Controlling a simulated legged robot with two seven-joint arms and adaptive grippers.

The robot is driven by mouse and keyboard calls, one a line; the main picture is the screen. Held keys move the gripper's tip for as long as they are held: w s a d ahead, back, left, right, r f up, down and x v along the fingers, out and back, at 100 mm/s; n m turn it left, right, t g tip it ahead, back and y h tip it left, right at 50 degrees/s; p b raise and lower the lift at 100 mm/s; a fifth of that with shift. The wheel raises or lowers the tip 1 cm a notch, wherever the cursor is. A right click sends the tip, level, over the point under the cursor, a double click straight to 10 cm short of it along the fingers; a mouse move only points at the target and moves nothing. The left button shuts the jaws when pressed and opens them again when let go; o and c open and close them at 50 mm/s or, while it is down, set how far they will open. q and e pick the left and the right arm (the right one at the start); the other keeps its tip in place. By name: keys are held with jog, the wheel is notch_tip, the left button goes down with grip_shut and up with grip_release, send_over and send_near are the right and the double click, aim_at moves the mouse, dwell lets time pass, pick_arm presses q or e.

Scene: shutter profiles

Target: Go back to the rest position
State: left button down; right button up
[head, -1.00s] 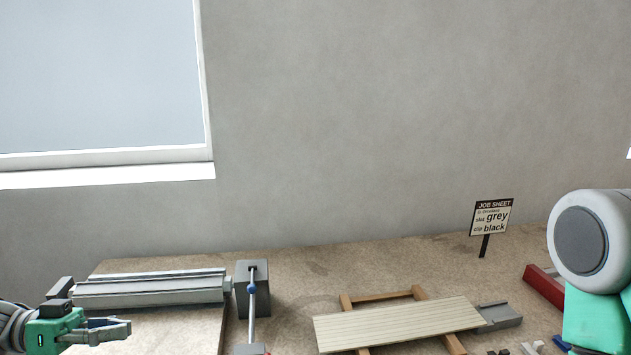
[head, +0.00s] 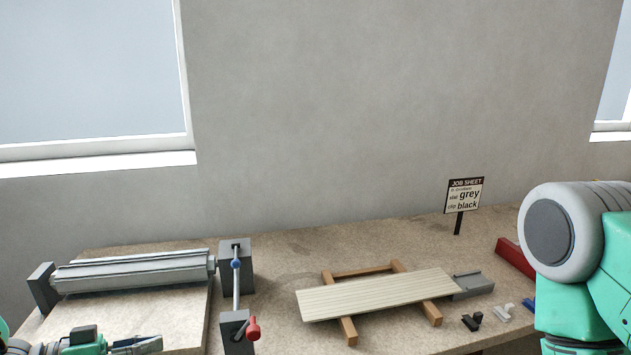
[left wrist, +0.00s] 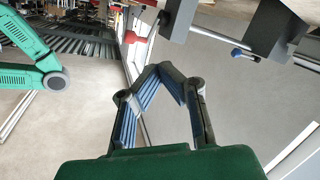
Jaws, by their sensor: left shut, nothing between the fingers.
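My left gripper (head: 137,345) is low at the left of the head view, over the near part of the bench by the roller fixture (head: 135,270). In the left wrist view its two blue-padded fingers (left wrist: 168,72) come together at the tips with nothing between them. The arm at the right edge of the head view is mine, and its gripper does not show.
A slatted panel (head: 375,293) lies on a wooden frame (head: 347,329).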

pick_arm(q)
jog(key=s+d+f+n+g+y+b, duration=0.1)
jog(key=s+d+f+n+y+b, duration=0.2)
jog(key=f, duration=0.8)
jog(key=s+d+f+n+g+y+b, duration=0.1)
jog(key=s+d+f+y+b, duration=0.2)
jog(key=f, duration=0.7)
jog(key=s+a+f+g+y+b, duration=0.2)
jog(key=s+f, duration=0.4)
jog(key=s, duration=0.4)
jog(key=s+a+f+n+g+y+b, duration=0.1)
jog(key=s+a+f+g+y+b, duration=0.1)
jog(key=s, duration=0.8)
notch_tip(320, 180, down, 4)
jog(key=g+y+b, duration=0.1)
jog(key=y+b, duration=0.1)
jog(key=y, duration=0.1)
jog(key=shift+s+a+f+g+y, duration=0.2)
jog(key=shift+g+y, duration=0.1)
jog(key=shift+g, duration=0.1)
